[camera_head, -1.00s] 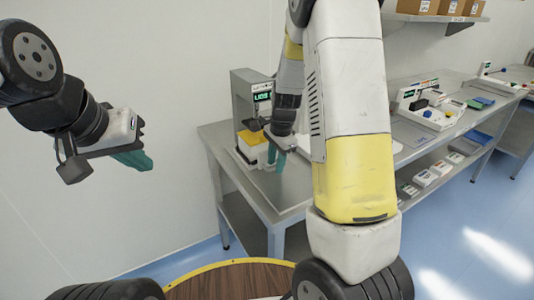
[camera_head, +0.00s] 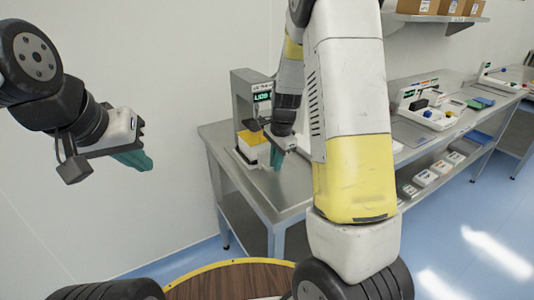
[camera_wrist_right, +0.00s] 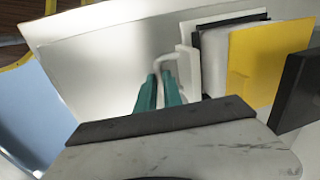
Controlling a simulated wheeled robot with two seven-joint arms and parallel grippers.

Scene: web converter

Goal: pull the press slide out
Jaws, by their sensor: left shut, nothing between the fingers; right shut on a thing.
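The press (camera_head: 245,95) is a grey upright unit with a lit display, standing at the left end of the metal bench. The press slide (camera_head: 254,155), white with a yellow top, sits low at its front. In the right wrist view its yellow panel (camera_wrist_right: 268,62) and a white bracket-like handle (camera_wrist_right: 186,52) show. My right gripper (camera_head: 277,160) is beside the slide; its teal fingers (camera_wrist_right: 160,92) are shut on the handle. How far the slide is out is hard to tell. My left gripper (camera_head: 135,160) is shut and empty, in the air left of the bench.
The metal bench (camera_head: 292,190) has a bare top in front of the press. My right arm hides part of it. Other devices (camera_head: 432,108) stand further right, with small boxes (camera_head: 425,178) on the lower shelf. Cartons (camera_head: 440,6) sit on a wall shelf.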

